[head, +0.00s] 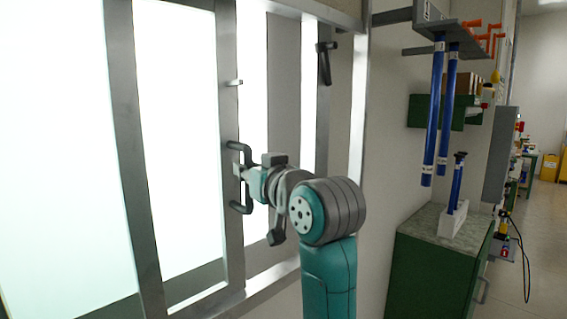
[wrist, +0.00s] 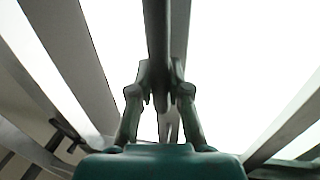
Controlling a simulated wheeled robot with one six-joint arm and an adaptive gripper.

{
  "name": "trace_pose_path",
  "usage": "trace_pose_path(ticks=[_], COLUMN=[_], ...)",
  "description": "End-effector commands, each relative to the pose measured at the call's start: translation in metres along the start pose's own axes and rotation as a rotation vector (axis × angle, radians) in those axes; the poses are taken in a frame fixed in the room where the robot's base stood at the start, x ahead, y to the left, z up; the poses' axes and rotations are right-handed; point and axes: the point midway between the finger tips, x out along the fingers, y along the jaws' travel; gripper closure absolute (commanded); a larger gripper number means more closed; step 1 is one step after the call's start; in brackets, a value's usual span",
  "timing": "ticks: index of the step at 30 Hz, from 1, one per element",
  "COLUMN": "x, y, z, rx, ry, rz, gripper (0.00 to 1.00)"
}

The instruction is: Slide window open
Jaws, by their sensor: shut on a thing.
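The window (head: 186,150) has bright panes in grey metal frames and fills the left half of the head view. A dark D-shaped handle (head: 234,146) stands upright on a vertical frame bar of the window. My gripper (head: 241,172) is at the middle of this handle, with its fingers around the grip. In the wrist view my gripper (wrist: 161,88) is shut on the dark handle bar (wrist: 157,35), which runs between the two fingers. Parts of the handle's grip are hidden by the fingers.
A second dark lever handle (head: 325,62) sits on the frame to the right. Further right, a green cabinet (head: 432,275) holds a white block with a blue rod (head: 456,183). Blue rods (head: 433,110) hang from a grey shelf above it. Open floor lies at the far right.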

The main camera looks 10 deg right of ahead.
Motion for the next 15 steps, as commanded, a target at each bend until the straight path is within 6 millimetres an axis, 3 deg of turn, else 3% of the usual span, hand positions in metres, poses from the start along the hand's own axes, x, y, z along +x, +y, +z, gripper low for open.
trace_pose_path(ticks=[1, 6, 15], x=[-0.003, -0.011, -0.019], y=[-0.018, -0.059, -0.097], z=[0.001, 0.001, 0.001], rx=[-0.001, 0.000, 0.000], ry=[-0.001, -0.001, -0.003], rz=[-0.007, -0.005, -0.001], gripper=[1.00, 1.00, 1.00])
